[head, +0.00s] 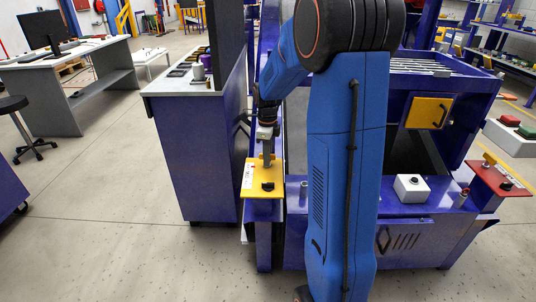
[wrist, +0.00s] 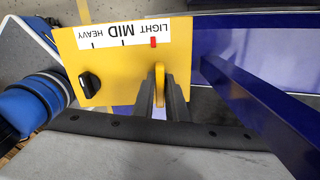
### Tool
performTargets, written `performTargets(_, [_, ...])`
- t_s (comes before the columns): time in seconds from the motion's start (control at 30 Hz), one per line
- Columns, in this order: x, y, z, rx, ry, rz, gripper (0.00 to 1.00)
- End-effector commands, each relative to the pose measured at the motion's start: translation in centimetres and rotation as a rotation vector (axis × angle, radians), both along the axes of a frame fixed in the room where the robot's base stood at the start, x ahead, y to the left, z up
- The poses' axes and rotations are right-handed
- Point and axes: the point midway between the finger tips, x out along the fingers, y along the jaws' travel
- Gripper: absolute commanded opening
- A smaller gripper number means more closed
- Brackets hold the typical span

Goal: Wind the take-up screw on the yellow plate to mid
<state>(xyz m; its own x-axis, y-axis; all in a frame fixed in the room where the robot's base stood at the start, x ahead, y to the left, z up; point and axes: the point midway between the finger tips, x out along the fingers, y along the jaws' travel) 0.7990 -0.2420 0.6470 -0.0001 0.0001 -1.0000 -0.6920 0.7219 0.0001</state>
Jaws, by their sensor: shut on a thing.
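The yellow plate (wrist: 112,62) carries a white scale strip (wrist: 122,32) marked LIGHT, MID and HEAVY. A red mark (wrist: 154,42) sits at the LIGHT end of the strip. A black knob (wrist: 89,84) stands on the plate below the HEAVY end. My gripper (wrist: 160,92) is shut on a thin yellow handle (wrist: 160,74) at the plate's other side; I cannot tell whether this handle is the take-up screw's. In the head view my gripper (head: 266,160) reaches down onto the yellow plate (head: 262,192), with the black knob (head: 268,186) in front of it.
Right of my arm, a red plate (head: 498,179) with a similar black knob sticks out from the blue machine. A purple cabinet (head: 200,150) stands close on the left.

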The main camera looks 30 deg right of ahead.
Motion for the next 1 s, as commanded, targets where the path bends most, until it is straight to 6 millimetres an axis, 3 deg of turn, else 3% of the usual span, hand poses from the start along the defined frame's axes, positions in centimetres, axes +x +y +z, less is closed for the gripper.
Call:
performTargets(0.37, [0.01, 0.01, 0.0, 0.0, 0.0, -0.027, 0.0])
performTargets(0.8, [0.0, 0.01, 0.0, 0.0, 0.0, -0.396, 0.0])
performTargets(1.0, [0.0, 0.01, -0.01, 0.0, 0.0, -0.434, 0.0])
